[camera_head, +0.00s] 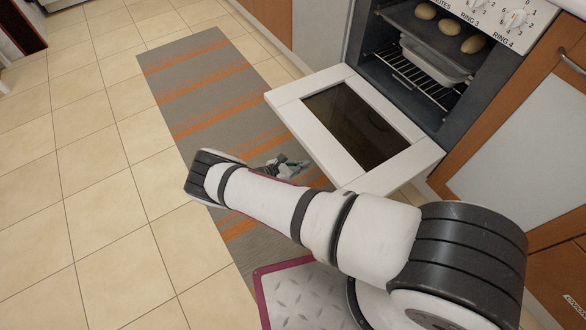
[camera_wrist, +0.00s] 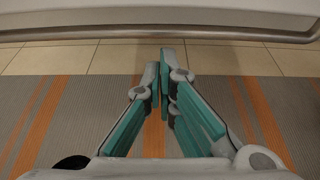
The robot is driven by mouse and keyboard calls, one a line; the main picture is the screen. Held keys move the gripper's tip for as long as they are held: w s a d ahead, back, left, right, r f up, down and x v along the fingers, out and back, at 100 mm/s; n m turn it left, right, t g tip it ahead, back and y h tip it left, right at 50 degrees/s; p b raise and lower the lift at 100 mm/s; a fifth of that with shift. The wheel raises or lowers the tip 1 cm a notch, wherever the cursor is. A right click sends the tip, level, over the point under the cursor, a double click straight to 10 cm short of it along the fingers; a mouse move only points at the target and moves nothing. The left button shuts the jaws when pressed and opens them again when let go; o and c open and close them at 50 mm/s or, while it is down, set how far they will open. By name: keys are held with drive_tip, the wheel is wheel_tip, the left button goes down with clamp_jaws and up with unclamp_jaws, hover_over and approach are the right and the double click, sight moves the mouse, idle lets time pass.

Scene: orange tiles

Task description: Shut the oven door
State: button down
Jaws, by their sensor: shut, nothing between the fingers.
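The oven door (camera_head: 303,98) is white with a dark glass pane and hangs wide open, folded down and out from the oven (camera_head: 404,88). In the wrist view a white panel edge with a grey bar (camera_wrist: 240,34) crosses the top, probably the door and its handle. My gripper (camera_head: 300,165) is near the door's left outer edge in the head view, partly hidden behind my arm. In the wrist view my gripper (camera_wrist: 167,60) has its teal-padded fingers together with nothing between them. It shows a gap below the bar; I cannot tell whether it touches the door.
Inside the oven are a white dish (camera_head: 432,60), a wire rack (camera_head: 418,82) and a tray with several round brown items (camera_head: 448,27). A grey and orange striped rug (camera_head: 205,85) lies on the tiles. Wooden cabinets (camera_head: 520,110) flank the oven. The floor at left is clear.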

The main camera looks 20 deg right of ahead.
drive_tip(key=shift+r, duration=1.65)
drive_tip(key=shift+a+r, duration=0.1)
